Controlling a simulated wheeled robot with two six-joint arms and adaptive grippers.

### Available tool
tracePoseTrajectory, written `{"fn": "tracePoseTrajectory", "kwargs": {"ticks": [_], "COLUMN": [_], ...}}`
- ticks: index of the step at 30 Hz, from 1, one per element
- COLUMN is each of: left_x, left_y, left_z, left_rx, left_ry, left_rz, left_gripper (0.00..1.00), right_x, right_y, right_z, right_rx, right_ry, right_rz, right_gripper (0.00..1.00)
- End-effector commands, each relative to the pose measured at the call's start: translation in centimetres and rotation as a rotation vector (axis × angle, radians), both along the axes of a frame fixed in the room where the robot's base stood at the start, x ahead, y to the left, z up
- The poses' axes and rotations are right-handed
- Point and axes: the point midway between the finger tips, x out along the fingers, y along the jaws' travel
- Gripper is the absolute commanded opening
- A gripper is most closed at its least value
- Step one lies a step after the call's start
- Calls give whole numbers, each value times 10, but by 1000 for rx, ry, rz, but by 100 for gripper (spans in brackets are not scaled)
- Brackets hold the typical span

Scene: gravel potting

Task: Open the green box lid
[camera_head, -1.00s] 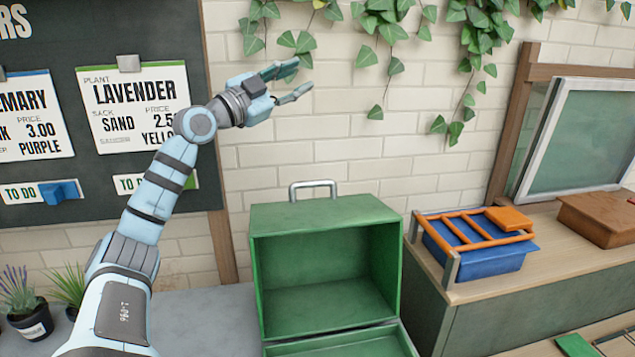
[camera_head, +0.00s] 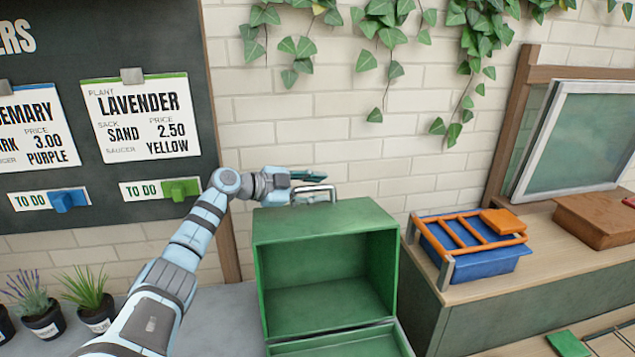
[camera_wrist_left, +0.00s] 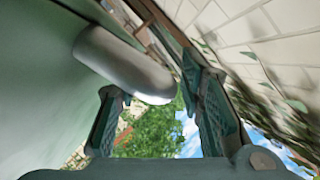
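The green box (camera_head: 330,223) stands on the grey counter with its front open and its inside empty. Its green lid (camera_head: 335,346) is folded down at the front, cut off by the bottom edge. A grey metal handle (camera_head: 327,187) stands on the box top; it shows large in the left wrist view (camera_wrist_left: 125,65). Contact cannot be told. My right gripper is out of view.
A blue bin with an orange rack (camera_head: 480,262) stands on the wooden counter to the right. Small potted plants (camera_head: 44,318) stand at the lower left. A brick wall (camera_head: 300,130) with hanging ivy and a dark sign board (camera_head: 60,90) are behind.

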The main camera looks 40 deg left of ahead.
Motion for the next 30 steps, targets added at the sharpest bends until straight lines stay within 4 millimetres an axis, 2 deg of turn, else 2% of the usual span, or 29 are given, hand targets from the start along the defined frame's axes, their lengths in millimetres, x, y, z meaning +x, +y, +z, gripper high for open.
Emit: {"fn": "tracePoseTrajectory", "kwargs": {"ticks": [3,9,16,26,30], "left_x": [8,9,9,10,18], "left_y": [-4,-4,-4,-6,-19], "left_z": [-2,-4,-3,-2,7], "left_rx": [1,2,2,7,42], "left_ry": [0,1,0,-5,-32], "left_rz": [-2,-1,0,0,-9], "left_gripper": [35,35,0,0,0], "right_x": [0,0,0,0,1], "right_y": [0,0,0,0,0], "right_z": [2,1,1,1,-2], "right_rx": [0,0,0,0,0], "right_ry": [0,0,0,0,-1], "right_rz": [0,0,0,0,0], "right_gripper": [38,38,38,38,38]}}
